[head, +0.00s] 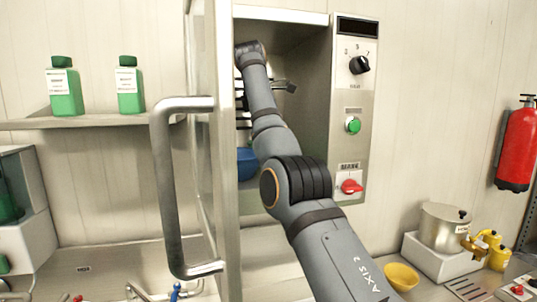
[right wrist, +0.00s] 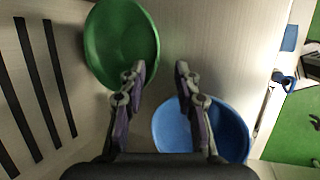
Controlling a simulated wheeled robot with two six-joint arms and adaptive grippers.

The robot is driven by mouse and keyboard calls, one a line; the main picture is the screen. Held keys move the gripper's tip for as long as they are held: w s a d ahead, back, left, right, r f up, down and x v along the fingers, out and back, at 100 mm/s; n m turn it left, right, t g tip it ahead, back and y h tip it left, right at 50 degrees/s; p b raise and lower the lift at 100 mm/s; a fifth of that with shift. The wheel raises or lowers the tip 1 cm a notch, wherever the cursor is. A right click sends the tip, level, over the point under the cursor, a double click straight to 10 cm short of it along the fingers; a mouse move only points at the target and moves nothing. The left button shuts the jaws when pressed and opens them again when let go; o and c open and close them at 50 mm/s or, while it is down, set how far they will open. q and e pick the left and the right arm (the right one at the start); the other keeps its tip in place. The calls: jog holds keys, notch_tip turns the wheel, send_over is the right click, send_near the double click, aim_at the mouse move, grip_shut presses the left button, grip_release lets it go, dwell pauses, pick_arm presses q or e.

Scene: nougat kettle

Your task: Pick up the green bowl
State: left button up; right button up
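The green bowl (right wrist: 120,30) shows in the right wrist view at the upper left, inside the cabinet. I cannot make it out in the head view. My right gripper (right wrist: 160,68) is open and empty. Its left fingertip overlaps the lower right rim of the green bowl in the picture; I cannot tell whether they touch. A blue bowl (right wrist: 175,130) lies lower, partly behind the right finger; it also shows in the head view (head: 247,164), partly hidden by my arm. My right arm reaches into the open cabinet. My left gripper is not in view.
The open cabinet door has a large metal handle (head: 166,190) left of my arm. The control panel (head: 354,115) with knobs borders the opening on the right. A yellow bowl (head: 402,277) and a steel pot (head: 444,229) stand lower right. Green bottles (head: 64,90) stand on a shelf.

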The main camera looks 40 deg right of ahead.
jog(key=f, duration=0.1)
jog(key=w+d+f, duration=0.1)
jog(key=d+f, duration=0.1)
jog(key=shift+w, duration=0.35)
jog(key=x, duration=0.3)
jog(key=shift+s, duration=0.15)
jog(key=shift+d+f+p, duration=0.45)
jog(key=shift+f+p, duration=0.2)
jog(key=shift+p, duration=0.45)
jog(key=shift+d+f, duration=0.1)
jog(key=shift+f, duration=0.1)
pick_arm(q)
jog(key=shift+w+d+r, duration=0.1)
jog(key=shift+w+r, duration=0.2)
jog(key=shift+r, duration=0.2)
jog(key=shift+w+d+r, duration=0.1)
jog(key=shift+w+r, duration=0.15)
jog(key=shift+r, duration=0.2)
pick_arm(e)
jog(key=shift+r, duration=0.1)
grip_shut()
